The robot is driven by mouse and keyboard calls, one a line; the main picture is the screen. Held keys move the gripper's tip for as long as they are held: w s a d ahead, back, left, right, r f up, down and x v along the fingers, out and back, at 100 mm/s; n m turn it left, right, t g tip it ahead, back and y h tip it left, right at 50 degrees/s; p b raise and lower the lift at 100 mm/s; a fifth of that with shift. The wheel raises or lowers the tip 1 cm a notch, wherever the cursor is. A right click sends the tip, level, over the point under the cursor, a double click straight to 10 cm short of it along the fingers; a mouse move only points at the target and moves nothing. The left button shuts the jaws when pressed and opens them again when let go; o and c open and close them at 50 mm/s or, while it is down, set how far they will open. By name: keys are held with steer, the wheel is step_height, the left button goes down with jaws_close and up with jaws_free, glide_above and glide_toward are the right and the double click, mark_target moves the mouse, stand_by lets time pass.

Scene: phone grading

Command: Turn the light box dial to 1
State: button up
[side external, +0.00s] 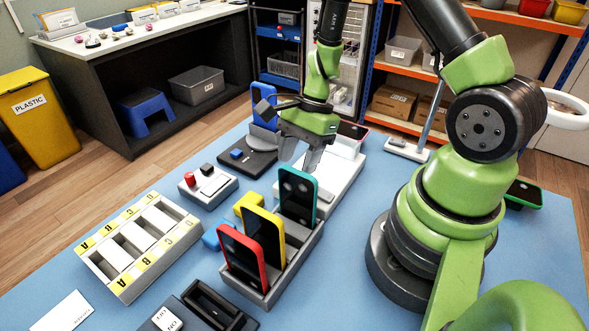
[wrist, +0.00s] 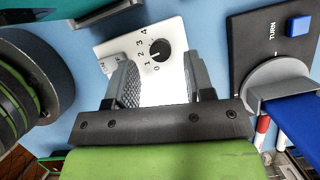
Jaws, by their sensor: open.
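The light box (side external: 345,168) is a white box behind the phone rack in the side external view, partly hidden by my gripper. In the wrist view its white panel (wrist: 118,48) carries a round black dial (wrist: 164,56) with the printed numbers 0 to 4 along one side. A small pale mark shows on the dial toward the low numbers; I cannot tell exactly which number it meets. My gripper (wrist: 160,78) is open, its two grey fingers apart with the panel between them and the dial just past their tips. In the side external view my gripper (side external: 300,158) points down over the box.
A grey rack (side external: 262,298) holds red, yellow and teal phones close in front of my gripper. A dark turning station (wrist: 248,60) with a blue button lies right of the panel in the wrist view. A sorting tray (side external: 178,247) stands at the left on the blue table.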

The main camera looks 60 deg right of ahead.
steer(key=shift+x, duration=1.55)
steer(key=c, duration=0.9)
steer(key=shift+n+g, duration=0.9)
steer(key=shift+n, duration=1.4)
steer(key=o, duration=0.9)
